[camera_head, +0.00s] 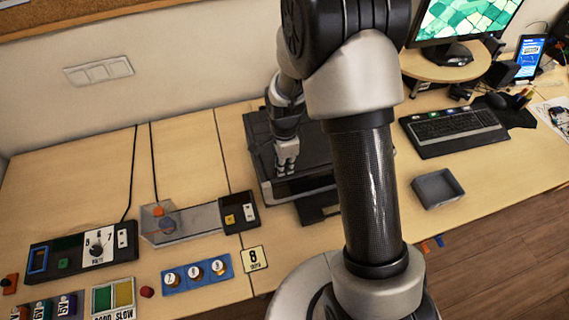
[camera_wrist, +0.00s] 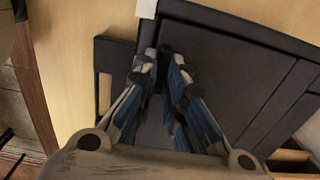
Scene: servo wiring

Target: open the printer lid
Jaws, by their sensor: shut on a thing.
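The black printer (camera_head: 264,165) stands on the desk at the centre of the head view, partly hidden behind my arm. Its dark lid (camera_head: 315,140) looks flat on top; any gap under its edge is too small to tell. In the wrist view the lid (camera_wrist: 225,50) is a dark panel right of and beyond my fingers. My gripper (camera_head: 288,158) points down at the printer's front edge. In the wrist view its fingertips (camera_wrist: 166,52) are close together at the lid's edge, shut on the lid. The exact contact is hard to see.
A tray juts out at the printer's front (camera_head: 318,213). A grey bin (camera_head: 437,188) and a keyboard (camera_head: 453,130) lie to the right. A grey fixture (camera_head: 183,224) and a blue block with knobs (camera_head: 197,274) lie to the left. A monitor (camera_head: 466,20) stands behind.

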